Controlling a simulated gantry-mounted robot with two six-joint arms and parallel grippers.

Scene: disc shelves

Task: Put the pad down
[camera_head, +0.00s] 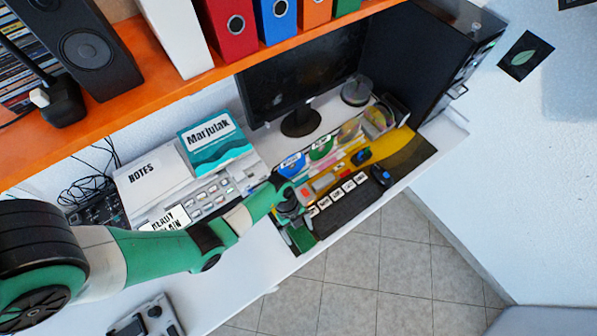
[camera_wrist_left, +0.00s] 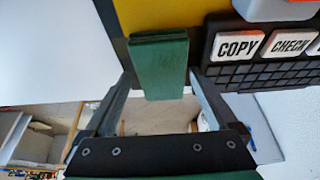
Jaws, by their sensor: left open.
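A small dark green pad (camera_head: 301,239) lies at the front left end of the dark mat on the white desk, just left of the keyboard. In the left wrist view the green pad (camera_wrist_left: 160,68) shows between the two fingers of my left gripper (camera_wrist_left: 161,76), with a gap on each side. My left gripper (camera_head: 290,208) is open over the pad and partly hides it in the head view. I cannot tell whether the pad touches the mat all along. My right gripper is not in view.
A black keyboard (camera_head: 343,209) with white labelled blocks lies right of the pad. Behind stand a monitor (camera_head: 300,78), a teal Marjulak book (camera_head: 215,142) and a white BOTES box (camera_head: 150,180). The white desk's front edge (camera_head: 345,228) is close. A blue-topped mouse (camera_head: 381,176) lies farther right.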

